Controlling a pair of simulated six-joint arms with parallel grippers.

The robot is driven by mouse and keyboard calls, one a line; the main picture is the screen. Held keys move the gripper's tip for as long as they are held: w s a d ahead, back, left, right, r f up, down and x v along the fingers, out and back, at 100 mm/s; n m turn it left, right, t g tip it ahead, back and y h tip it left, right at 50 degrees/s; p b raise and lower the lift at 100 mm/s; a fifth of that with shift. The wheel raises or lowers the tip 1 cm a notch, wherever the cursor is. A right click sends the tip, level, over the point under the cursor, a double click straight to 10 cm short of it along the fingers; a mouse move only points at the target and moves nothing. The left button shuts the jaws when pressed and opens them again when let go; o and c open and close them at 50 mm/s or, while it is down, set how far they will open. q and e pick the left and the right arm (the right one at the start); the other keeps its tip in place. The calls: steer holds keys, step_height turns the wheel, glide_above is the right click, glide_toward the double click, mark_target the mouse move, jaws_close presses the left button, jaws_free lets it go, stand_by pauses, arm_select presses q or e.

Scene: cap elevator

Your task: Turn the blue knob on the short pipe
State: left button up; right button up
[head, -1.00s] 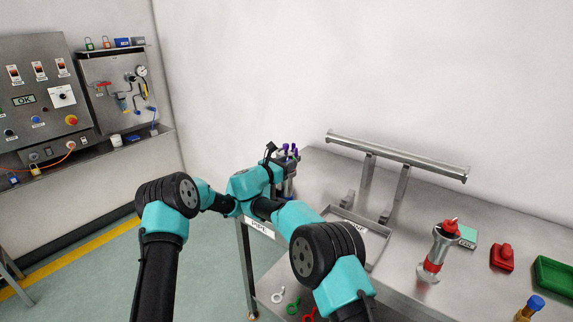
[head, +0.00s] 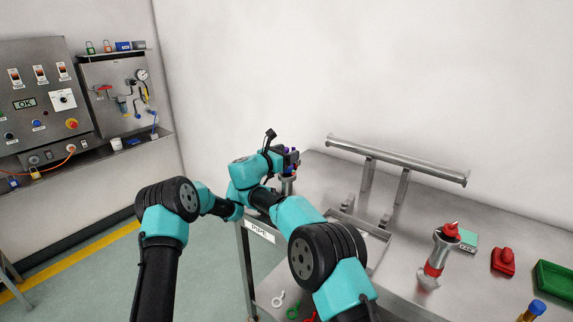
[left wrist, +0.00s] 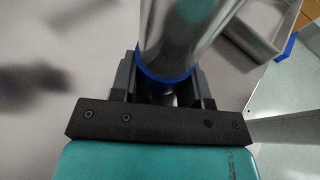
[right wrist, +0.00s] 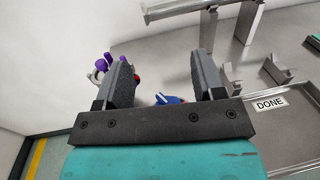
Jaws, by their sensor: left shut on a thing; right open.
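My left gripper (left wrist: 164,80) is shut around a silver pipe (left wrist: 185,35) at its blue ring (left wrist: 165,80). In the head view that gripper is hidden behind my arm links. My right gripper (head: 291,160) shows at the table's far left corner, with a grey metal piece (head: 287,186) just below it. In the right wrist view my right gripper (right wrist: 160,65) is open. A small blue knob (right wrist: 166,99) shows low in the gap between its fingers, not gripped. Purple knobs (right wrist: 103,60) on a metal fitting stand left of the left finger, which partly hides them.
A grey tray (head: 376,262) and a raised metal rail (head: 400,160) are on the table. A red-capped silver pipe (head: 435,258), a red part (head: 503,260) and a green bin (head: 555,277) stand at right. The white wall rises behind.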

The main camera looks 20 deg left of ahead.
steer(key=shift+r, duration=2.3)
steer(key=y, duration=0.1)
steer(key=w+f+g+y, duration=0.1)
steer(key=y, duration=0.1)
steer(key=shift+w+d+f+m, duration=0.1)
steer(key=shift+d+f+m, duration=0.1)
steer(key=shift+m, duration=0.2)
steer(key=g+y, duration=0.1)
steer(key=f+m+y, duration=0.1)
steer(key=y, duration=0.1)
steer(key=shift+g, duration=0.4)
steer(key=y, duration=0.1)
steer(key=m+g+y, duration=0.1)
steer(key=s+m, duration=0.1)
steer(key=shift+a+f+y, duration=0.3)
steer(key=shift+f+y, duration=0.05)
steer(key=shift+y, duration=0.05)
steer(key=m+y, duration=0.1)
steer(key=s+g+y, duration=0.1)
steer(key=shift+s+a+f+m+g+y, duration=0.2)
steer(key=shift+f+m+g+y, duration=0.1)
steer(key=shift+m+y, duration=0.1)
steer(key=s+d+f+m+t+y, duration=0.1)
steer(key=s+d+f+m+y, duration=0.5)
steer(key=d+m+y, duration=0.4)
steer(key=m, duration=0.5)
steer(key=shift+s+f, duration=0.2)
